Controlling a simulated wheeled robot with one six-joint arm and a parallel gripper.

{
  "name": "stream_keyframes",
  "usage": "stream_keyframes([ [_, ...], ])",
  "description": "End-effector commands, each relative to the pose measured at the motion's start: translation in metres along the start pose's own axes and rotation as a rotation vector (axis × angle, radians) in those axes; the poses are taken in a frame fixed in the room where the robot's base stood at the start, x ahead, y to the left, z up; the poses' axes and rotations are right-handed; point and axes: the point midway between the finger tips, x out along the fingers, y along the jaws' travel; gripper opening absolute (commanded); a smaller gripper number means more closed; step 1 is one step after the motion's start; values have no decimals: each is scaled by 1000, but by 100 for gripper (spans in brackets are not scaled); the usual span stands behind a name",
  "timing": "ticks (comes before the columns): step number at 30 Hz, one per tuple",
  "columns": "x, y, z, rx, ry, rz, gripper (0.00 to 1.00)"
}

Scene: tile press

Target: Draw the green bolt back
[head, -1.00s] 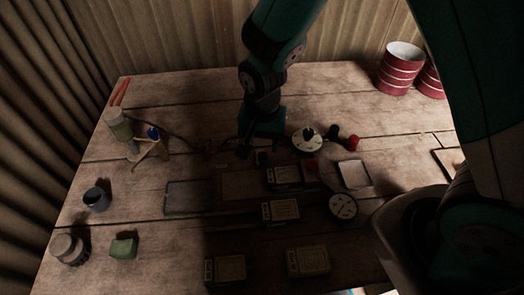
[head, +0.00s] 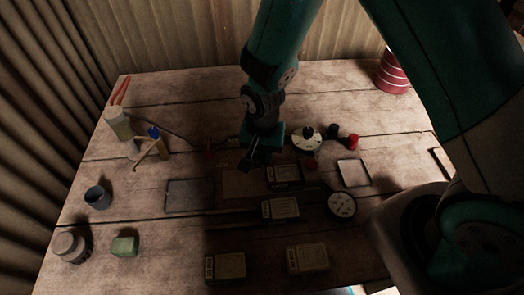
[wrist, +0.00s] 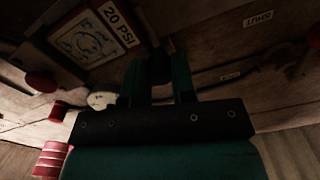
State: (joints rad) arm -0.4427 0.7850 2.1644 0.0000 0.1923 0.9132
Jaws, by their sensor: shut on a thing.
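My gripper (head: 247,165) is low over the middle of the table in the head view, just left of the row of small labelled plates. In the wrist view my gripper (wrist: 160,82) has its two teal fingers on either side of a dark knob-like piece (wrist: 160,66), and it is shut on it. This piece sits where the bolt's handle would be, but its green colour cannot be made out in the shadow. The rest of the bolt is hidden by my gripper and the dark. A label reading SHUT (wrist: 258,20) lies to the right.
A 20 PSI plate (wrist: 90,37) and a red knob (wrist: 40,81) are left in the wrist view. A white round dial (head: 307,139), a gauge (head: 342,204) and a pale square tile (head: 354,173) stand right. A green block (head: 124,246) and a cup (head: 98,197) are left.

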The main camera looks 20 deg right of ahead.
Motion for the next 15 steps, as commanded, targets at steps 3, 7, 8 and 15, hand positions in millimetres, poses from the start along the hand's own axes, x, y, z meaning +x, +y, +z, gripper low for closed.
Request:
stream_keyframes([
  [3,0,-3,-10,2,2,-2,0],
  [7,0,-9,-32,2,2,-3,0],
  [8,0,-10,-35,2,1,-2,0],
  [15,-1,-12,-44,0,3,-2,0],
])
